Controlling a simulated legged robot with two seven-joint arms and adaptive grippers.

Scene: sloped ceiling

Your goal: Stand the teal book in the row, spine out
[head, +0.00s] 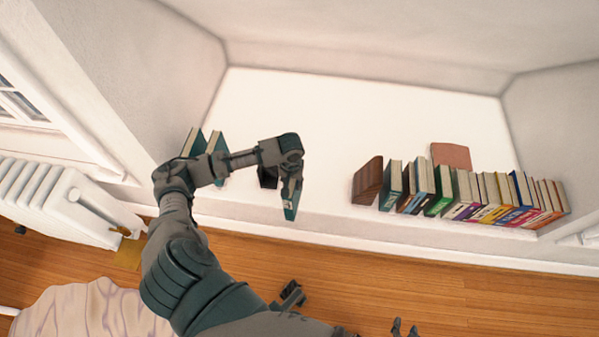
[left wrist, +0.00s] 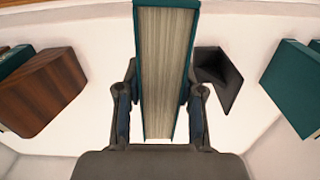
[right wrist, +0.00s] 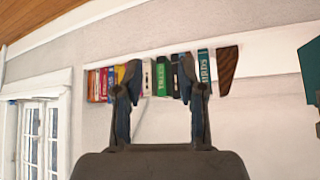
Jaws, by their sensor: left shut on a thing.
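The teal book (head: 291,203) is in my left gripper (head: 291,183), held at the shelf's front, left of the row. In the left wrist view the teal book (left wrist: 166,75) is between both fingers, its pale page edges facing the camera. Its spine is hidden there. The row of books (head: 470,197) stands on the right of the white shelf, with a wooden bookend (head: 368,181) at its left end. A teal-spined book (head: 391,187) is beside that bookend. My right gripper (right wrist: 160,72) is open and empty, well short of the row.
Teal books (head: 192,142) stand at the shelf's left, partly behind my left arm. A black bookend (head: 267,179) is just behind the held book; it also shows in the left wrist view (left wrist: 220,80). A reddish-brown object (head: 451,155) lies behind the row.

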